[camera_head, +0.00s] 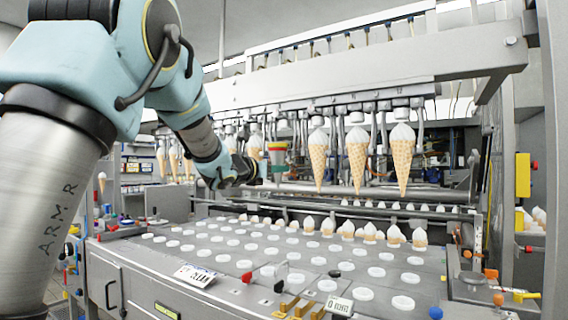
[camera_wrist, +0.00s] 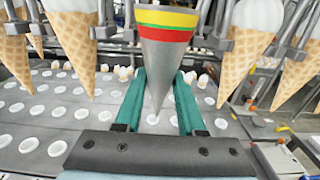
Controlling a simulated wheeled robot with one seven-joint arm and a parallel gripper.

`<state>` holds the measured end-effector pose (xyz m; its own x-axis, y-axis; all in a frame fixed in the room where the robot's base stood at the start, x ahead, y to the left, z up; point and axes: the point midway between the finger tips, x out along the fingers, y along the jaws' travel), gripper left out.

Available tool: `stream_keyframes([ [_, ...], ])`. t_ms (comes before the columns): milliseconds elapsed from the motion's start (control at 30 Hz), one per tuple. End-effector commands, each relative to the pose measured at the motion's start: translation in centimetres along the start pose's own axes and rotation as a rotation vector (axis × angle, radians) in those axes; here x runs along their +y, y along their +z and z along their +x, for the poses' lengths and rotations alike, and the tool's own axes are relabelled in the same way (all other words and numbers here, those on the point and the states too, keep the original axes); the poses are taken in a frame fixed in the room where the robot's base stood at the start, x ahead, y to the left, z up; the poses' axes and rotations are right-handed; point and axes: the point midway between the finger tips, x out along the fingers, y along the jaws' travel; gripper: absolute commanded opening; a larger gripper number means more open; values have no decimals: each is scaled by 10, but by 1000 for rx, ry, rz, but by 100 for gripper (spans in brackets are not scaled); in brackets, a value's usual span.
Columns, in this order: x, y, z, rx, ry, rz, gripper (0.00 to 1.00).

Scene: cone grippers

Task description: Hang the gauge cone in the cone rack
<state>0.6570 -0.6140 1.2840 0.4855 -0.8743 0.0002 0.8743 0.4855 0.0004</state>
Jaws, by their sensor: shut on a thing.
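The gauge cone (camera_wrist: 163,60) is a grey metal cone, point down, with yellow, green and red bands at its top. In the wrist view it stands upright between the two teal fingers of my gripper (camera_wrist: 160,100), which is shut on it. In the head view the gauge cone (camera_head: 278,160) shows its bands in front of the row of hanging cones, and my gripper (camera_head: 262,168) is partly hidden behind my wrist. The cone rack (camera_head: 330,92) is the overhead metal bar with hangers. Whether the cone's top touches a hanger cannot be told.
Waffle cones with white tops (camera_head: 357,160) hang close on both sides. Below lies a grey plate with several white round caps (camera_head: 295,277) and a row of small cones. Small brass blocks (camera_head: 300,308) and a white card (camera_head: 197,275) lie near its front edge.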

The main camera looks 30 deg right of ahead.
Motion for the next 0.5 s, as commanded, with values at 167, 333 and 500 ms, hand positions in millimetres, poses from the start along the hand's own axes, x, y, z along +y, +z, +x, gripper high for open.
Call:
stream_keyframes([
  [167, 0, -1, -9, -1, 0, 0, 0],
  [333, 0, -1, -17, -1, 0, -1, 0],
  [500, 0, -1, -25, -1, 0, 0, 0],
])
